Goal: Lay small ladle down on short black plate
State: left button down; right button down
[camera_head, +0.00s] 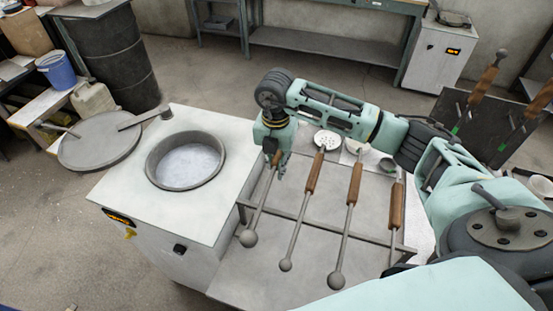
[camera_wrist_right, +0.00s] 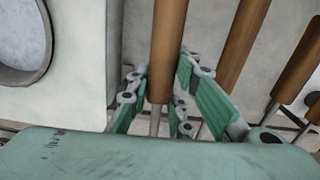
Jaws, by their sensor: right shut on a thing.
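My right gripper (camera_head: 277,166) is shut on the wooden handle of the leftmost ladle (camera_head: 258,207), whose grey shaft slopes down to a round head. I take this for the small ladle; it looks the shortest of the row. In the right wrist view my right gripper (camera_wrist_right: 155,95) has green pads on both sides of the brown handle (camera_wrist_right: 168,45). Whether the ladle is lifted clear of its rack I cannot tell. A dark upright panel (camera_head: 450,112) stands at the right; I cannot tell whether it is the short black plate. My left gripper is out of view.
Other ladles (camera_head: 348,210) lie side by side across a grey rack (camera_head: 373,239), close to my gripper. A white furnace (camera_head: 120,195) with a round open pot (camera_head: 187,160) stands to the left. More ladles (camera_head: 485,85) stand by the dark panel.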

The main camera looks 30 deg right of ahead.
jog(key=shift+w+f+b, duration=0.1)
jog(key=shift+f+b, duration=1.5)
jog(key=shift+f, duration=1.2)
jog(key=c, duration=1.5)
grip_release()
jog(key=r, duration=1.1)
jog(key=shift+s+a+r, duration=0.2)
jog(key=shift+s+r, duration=0.05)
jog(key=shift+r, duration=0.1)
notch_tip(320, 180, up, 7)
jog(key=p, duration=0.4)
jog(key=shift+r, duration=0.1)
